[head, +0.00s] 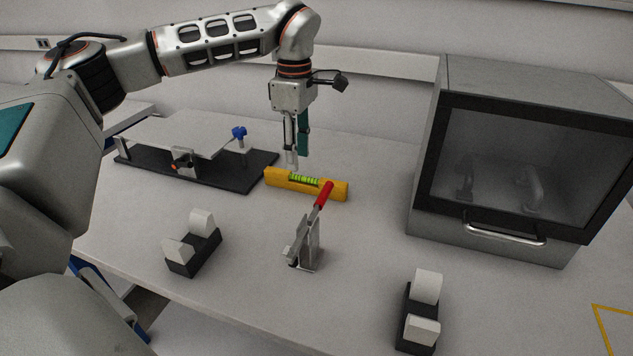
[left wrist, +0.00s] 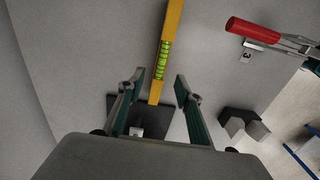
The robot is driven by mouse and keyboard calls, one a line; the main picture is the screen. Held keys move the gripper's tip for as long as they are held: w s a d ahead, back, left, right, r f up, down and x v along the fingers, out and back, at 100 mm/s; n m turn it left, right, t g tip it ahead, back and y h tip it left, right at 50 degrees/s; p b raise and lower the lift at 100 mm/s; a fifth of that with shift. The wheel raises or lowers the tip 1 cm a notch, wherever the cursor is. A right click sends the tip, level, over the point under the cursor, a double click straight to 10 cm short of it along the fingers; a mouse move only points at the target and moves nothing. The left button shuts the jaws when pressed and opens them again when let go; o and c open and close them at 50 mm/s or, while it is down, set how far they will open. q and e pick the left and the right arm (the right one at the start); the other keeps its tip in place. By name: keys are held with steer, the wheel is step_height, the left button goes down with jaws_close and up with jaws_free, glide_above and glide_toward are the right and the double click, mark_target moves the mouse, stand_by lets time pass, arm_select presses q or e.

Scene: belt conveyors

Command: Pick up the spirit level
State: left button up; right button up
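The yellow spirit level (head: 306,184) with a green vial lies on the white table in the middle of the head view. It also shows in the left wrist view (left wrist: 169,42), running up from between the fingertips. My left gripper (head: 297,162) points down above and behind the level, near its left half. In the left wrist view my left gripper (left wrist: 157,84) is open, its two fingers apart on either side of the level's near end. The level appears to rest on the table, not held. My right gripper is in neither view.
A red-handled toggle clamp (head: 308,242) stands just in front of the level. A black-based fixture (head: 205,180) with a blue knob is at left. Black-and-white blocks (head: 193,246) (head: 420,312) stand in front. A grey cabinet (head: 530,150) with a glass door is at right.

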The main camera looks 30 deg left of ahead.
mark_target(305, 176)
arm_select(q)
steer(key=shift+s+f, duration=0.3)
steer(key=shift+f, duration=0.55)
steer(key=shift+d+f, duration=0.15)
steer(key=shift+f, duration=0.1)
steer(key=f, duration=0.1)
steer(key=f+b, duration=0.1)
steer(key=f, duration=0.1)
steer(key=d+f+b, duration=0.1)
steer(key=shift+w+d+f, duration=0.1)
steer(key=shift+w+f, duration=0.15)
steer(key=shift+w, duration=0.1)
steer(key=shift+f, duration=0.2)
steer(key=shift+r, duration=0.15)
steer(key=c, duration=1)
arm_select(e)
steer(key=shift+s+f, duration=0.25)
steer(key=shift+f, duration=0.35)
